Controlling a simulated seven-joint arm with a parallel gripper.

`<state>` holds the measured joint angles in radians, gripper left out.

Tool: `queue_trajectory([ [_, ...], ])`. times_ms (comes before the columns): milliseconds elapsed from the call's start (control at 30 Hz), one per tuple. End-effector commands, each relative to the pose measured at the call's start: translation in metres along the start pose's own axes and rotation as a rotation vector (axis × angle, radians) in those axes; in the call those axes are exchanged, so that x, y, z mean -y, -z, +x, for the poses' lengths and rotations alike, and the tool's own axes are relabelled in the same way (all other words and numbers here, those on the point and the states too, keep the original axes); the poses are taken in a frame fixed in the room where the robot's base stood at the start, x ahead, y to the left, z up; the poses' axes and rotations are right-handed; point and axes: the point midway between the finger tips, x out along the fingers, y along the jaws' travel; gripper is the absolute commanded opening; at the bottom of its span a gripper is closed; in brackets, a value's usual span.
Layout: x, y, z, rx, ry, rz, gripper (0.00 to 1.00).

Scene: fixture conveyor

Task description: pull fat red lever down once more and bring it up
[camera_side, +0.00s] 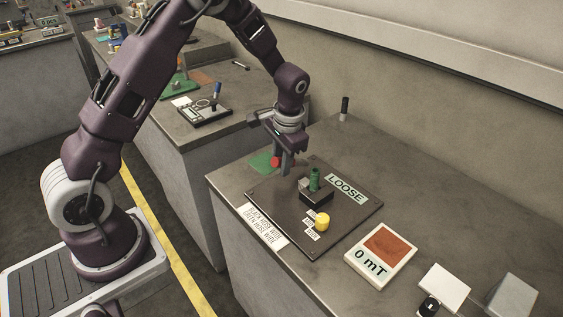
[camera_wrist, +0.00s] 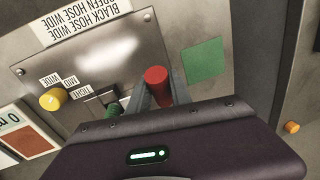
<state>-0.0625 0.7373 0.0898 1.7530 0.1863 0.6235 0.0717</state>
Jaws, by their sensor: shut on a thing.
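The fat red lever (camera_side: 275,161) shows at the left end of a dark panel (camera_side: 345,228) in the side view. In the wrist view its round red knob (camera_wrist: 156,77) sits between the two grey fingers. My gripper (camera_side: 284,166) is shut on the red lever, pointing down at the panel from above. The fingers hide part of the lever's shaft, so its exact angle is hard to tell.
A green hose end (camera_side: 314,180) stands in a block close by the gripper. A yellow knob (camera_side: 322,222) sits by small width labels. A "LOOSE" label (camera_side: 346,189) lies on the panel. A "0 mT" display (camera_side: 381,254) lies to the right.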

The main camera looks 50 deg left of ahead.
Motion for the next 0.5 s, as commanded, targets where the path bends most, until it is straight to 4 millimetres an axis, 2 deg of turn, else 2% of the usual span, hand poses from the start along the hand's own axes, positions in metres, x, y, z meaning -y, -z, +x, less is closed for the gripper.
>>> queue_trajectory([
  [267, 0.000, 0.001, -0.001, 0.004, 0.000, 0.001, 0.00],
  [500, 0.004, 0.010, -0.012, 0.139, -0.011, 0.025, 0.00],
])
